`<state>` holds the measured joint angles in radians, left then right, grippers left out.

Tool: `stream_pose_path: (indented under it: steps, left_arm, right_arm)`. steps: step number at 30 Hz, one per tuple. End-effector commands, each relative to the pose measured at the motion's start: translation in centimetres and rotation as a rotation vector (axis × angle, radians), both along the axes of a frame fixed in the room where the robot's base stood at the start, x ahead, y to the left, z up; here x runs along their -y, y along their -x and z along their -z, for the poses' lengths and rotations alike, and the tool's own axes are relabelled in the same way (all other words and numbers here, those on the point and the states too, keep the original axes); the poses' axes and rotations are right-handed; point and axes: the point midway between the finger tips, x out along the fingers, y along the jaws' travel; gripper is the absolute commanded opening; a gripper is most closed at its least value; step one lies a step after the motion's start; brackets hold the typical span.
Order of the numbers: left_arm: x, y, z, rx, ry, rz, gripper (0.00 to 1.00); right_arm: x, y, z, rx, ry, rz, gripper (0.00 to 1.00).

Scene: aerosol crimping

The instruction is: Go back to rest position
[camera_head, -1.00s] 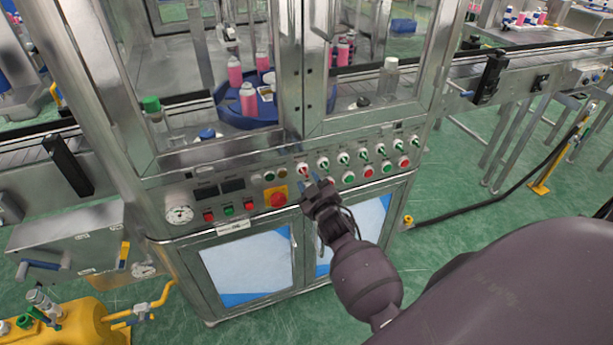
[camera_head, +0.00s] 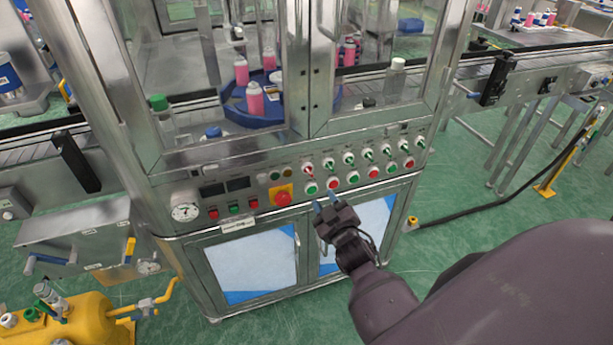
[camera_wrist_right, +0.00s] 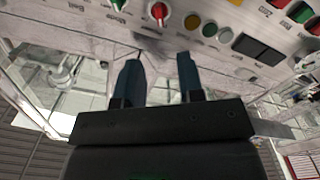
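My right gripper (camera_head: 325,206) is in front of the crimping machine, just below its button panel (camera_head: 235,198). Its two blue-tipped fingers are apart with nothing between them. In the right wrist view the fingers (camera_wrist_right: 160,80) are also spread and empty, pointing at the panel, with a red selector knob (camera_wrist_right: 159,12) beyond them. The fingers look clear of the panel. My left gripper is not in view.
The panel has a red emergency button (camera_head: 283,199) on a yellow plate and rows of green and red buttons. Pink bottles (camera_head: 254,98) stand on a blue rotary table behind glass. A yellow tank (camera_head: 75,322) stands at lower left.

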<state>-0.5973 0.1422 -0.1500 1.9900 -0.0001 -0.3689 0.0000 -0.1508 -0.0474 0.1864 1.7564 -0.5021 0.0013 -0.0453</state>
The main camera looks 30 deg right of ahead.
Motion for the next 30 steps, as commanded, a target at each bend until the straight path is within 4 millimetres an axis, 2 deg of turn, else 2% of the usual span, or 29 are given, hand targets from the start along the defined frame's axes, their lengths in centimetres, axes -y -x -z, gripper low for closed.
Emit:
stream_pose_path:
  steps: [11, 15, 17, 23, 30]
  left_arm:
    - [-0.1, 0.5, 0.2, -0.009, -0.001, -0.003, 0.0]
    - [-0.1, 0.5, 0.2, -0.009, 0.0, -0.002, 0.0]
    - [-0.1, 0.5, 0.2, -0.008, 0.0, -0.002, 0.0]
    - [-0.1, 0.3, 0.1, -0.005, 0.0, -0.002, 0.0]
    - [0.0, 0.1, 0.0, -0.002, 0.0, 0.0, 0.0]
  right_arm:
    - [0.3, 0.0, 0.4, -0.026, -0.058, 0.022, 0.35]
    - [-0.9, 0.0, 0.0, -0.051, -0.174, 0.015, 0.35]
    - [-1.5, 0.8, 0.5, -0.08, -0.225, 0.004, 0.35]
    - [-4.2, 5.4, 3.3, -0.216, -0.374, -0.044, 0.35]
    - [-7.5, 13.7, 7.5, -0.409, -0.495, -0.096, 0.35]
